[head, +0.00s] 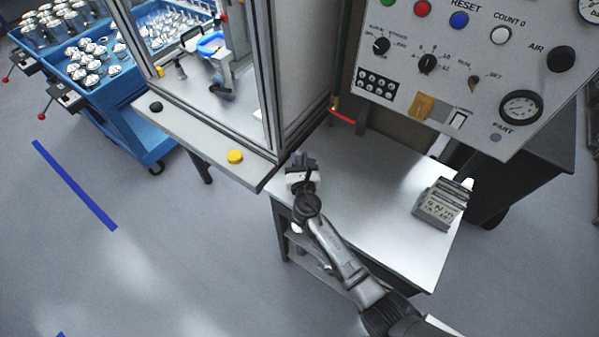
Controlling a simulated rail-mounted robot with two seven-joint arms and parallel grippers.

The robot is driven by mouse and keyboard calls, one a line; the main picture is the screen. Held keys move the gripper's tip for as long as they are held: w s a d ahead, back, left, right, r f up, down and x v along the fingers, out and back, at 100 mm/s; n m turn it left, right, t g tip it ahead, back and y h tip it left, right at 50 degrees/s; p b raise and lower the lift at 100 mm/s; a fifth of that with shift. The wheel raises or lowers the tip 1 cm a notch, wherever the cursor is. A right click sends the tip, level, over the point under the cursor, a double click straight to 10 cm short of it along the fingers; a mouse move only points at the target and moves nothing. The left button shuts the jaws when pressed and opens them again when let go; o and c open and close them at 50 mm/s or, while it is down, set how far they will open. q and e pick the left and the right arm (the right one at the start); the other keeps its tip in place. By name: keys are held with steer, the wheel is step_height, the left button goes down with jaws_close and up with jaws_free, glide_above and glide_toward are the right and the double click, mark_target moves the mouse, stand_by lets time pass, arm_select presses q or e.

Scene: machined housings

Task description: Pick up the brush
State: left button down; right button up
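I cannot make out a brush for certain. A thin red item (342,118) shows at the back of the white table, beside the enclosure's frame; it is too small to tell what it is. My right gripper (302,160) is over the table's left end, close to the front corner of the enclosure and apart from the red item. Its fingers are small and dark, and I see nothing clearly held between them. My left gripper is out of view.
The white table (375,190) is mostly clear. A grey block with lettered slots (440,203) stands at its right. A control panel (480,75) rises behind. The framed enclosure (225,125) with a yellow button (235,157) is left; a blue cart (140,135) holds metal parts.

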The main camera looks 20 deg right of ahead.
steer(key=c, duration=0.4)
steer(key=shift+o, duration=0.2)
steer(key=shift+r, duration=0.1)
